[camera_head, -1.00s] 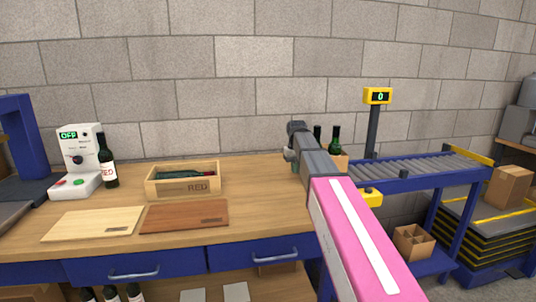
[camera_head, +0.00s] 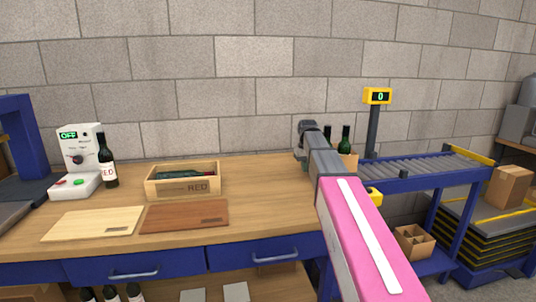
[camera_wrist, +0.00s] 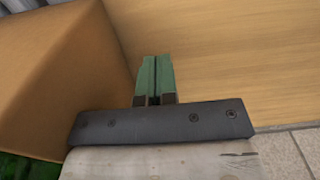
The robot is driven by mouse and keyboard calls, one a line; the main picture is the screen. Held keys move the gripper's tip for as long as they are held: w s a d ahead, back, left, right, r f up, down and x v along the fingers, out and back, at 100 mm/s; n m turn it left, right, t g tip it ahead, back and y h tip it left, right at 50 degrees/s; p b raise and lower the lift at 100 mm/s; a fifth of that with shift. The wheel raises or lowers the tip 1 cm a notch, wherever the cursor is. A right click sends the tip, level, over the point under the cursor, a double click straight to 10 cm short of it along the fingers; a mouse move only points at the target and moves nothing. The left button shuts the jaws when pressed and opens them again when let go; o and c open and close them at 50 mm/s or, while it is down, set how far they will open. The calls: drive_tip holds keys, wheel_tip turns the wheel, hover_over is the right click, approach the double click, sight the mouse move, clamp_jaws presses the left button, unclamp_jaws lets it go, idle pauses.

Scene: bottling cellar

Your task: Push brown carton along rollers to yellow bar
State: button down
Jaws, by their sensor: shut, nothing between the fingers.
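The brown carton (camera_head: 349,161) stands at the near left end of the rollers (camera_head: 415,168), mostly hidden behind my arm in the head view. Dark green bottles (camera_head: 346,139) rise out of it. In the wrist view the carton (camera_wrist: 55,75) fills the left side. My gripper (camera_wrist: 155,62) is shut and empty, its green fingers beside the carton's face above the wooden bench; I cannot tell if they touch. The yellow bar (camera_head: 471,155) crosses the far right end of the rollers, well away from the carton.
The rollers between carton and bar look clear. A yellow display (camera_head: 377,96) on a post stands behind them. A wooden crate (camera_head: 183,181), two boards and a bottle (camera_head: 107,162) are left on the bench (camera_head: 270,200). Another carton (camera_head: 510,187) sits beyond the bar.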

drive_tip(key=shift+w+d, duration=0.2)
drive_tip(key=shift+d, duration=0.8)
drive_tip(key=shift+w+d, duration=0.2)
drive_tip(key=shift+d, duration=0.75)
drive_tip(key=shift+w+d, duration=0.2)
drive_tip(key=shift+d, duration=0.8)
drive_tip(key=shift+a, duration=0.1)
drive_tip(key=shift+s+a, duration=0.15)
drive_tip(key=shift+a, duration=0.35)
drive_tip(key=shift+w, duration=0.2)
drive_tip(key=shift+w+a, duration=0.2)
drive_tip(key=shift+w, duration=0.7)
